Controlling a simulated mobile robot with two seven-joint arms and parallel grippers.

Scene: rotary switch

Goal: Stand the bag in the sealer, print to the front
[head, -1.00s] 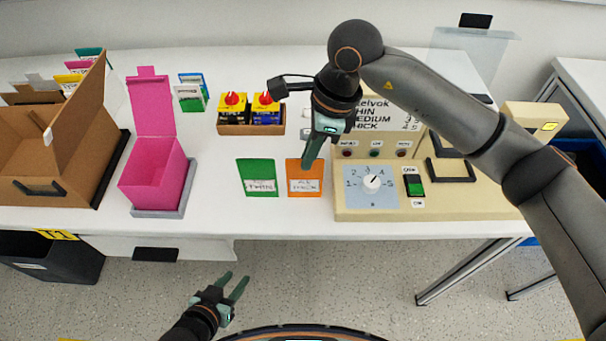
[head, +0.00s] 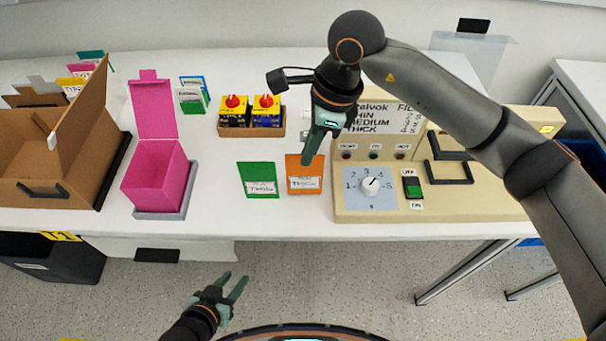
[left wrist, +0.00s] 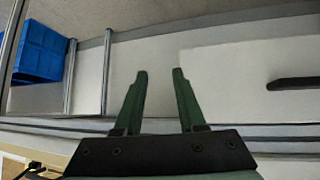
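The orange bag (head: 305,168), with a white printed label facing up, is at the front middle of the table. My right gripper (head: 309,158) reaches down to its top edge and appears shut on it; the fingers overlap from this angle. A green bag (head: 256,172) with a similar label lies just left of it. The beige sealer (head: 345,205) stands at right, with a numbered dial (head: 370,185), a green rocker switch (head: 412,187) and dark frames (head: 450,172); my right arm partly covers it. My left gripper (head: 238,281) is open and empty, below the table's front edge; its fingers show in the left wrist view (left wrist: 160,80).
A pink open box (head: 155,180) and a brown carton (head: 40,165) stand at left. A small tray with two red-knobbed yellow boxes (head: 250,127) is behind the bags. A sign (head: 375,115) stands on the sealer. White table shows between pink box and green bag.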

